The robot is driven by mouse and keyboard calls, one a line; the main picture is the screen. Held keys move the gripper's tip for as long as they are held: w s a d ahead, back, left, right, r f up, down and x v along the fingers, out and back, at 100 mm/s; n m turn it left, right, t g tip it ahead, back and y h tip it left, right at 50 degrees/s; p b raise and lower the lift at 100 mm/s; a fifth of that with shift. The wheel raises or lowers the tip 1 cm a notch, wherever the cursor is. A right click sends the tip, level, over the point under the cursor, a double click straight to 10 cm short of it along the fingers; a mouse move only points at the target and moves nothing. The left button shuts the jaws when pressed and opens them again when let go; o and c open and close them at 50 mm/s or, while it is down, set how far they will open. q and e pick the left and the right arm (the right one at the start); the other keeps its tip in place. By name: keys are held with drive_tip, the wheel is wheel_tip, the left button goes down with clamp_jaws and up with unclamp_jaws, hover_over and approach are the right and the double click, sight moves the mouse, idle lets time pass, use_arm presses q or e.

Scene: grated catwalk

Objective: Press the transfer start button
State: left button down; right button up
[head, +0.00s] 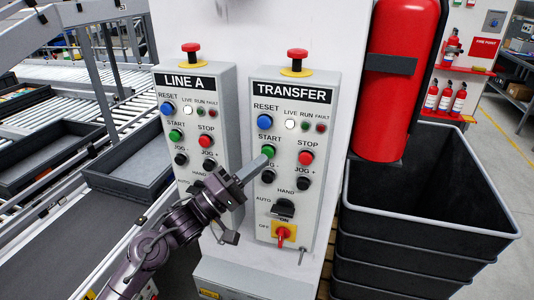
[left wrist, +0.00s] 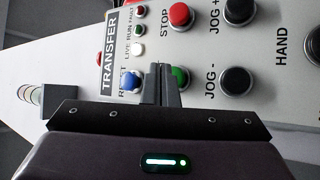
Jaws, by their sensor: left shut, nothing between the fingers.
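The TRANSFER panel (head: 320,150) is a grey box on a white column. Its green START button (head: 268,149) sits below the blue RESET button (head: 265,121) and left of the red STOP button (head: 306,158). My left gripper (head: 264,157) is shut and empty, its tips at the START button and covering its lower part. In the left wrist view the closed fingers (left wrist: 160,70) overlap the left edge of the green button (left wrist: 180,77). I cannot tell whether they touch it. My right gripper is not in view.
A similar LINE A panel (head: 185,110) stands just left, with my left arm in front of its lower part. A red emergency button (head: 297,54) tops the TRANSFER panel. A red extinguisher (head: 400,90) and stacked black bins (head: 420,225) stand right. Conveyors lie left.

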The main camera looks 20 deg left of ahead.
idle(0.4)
use_arm(q)
drive_tip(key=shift+w+p, duration=0.3)
drive_tip(key=shift+w, duration=0.1)
drive_tip(key=shift+w, duration=0.8)
idle(0.8)
drive_tip(key=shift+s, duration=0.1)
drive_tip(key=shift+s+p, duration=0.65)
drive_tip(key=shift+s, duration=0.45)
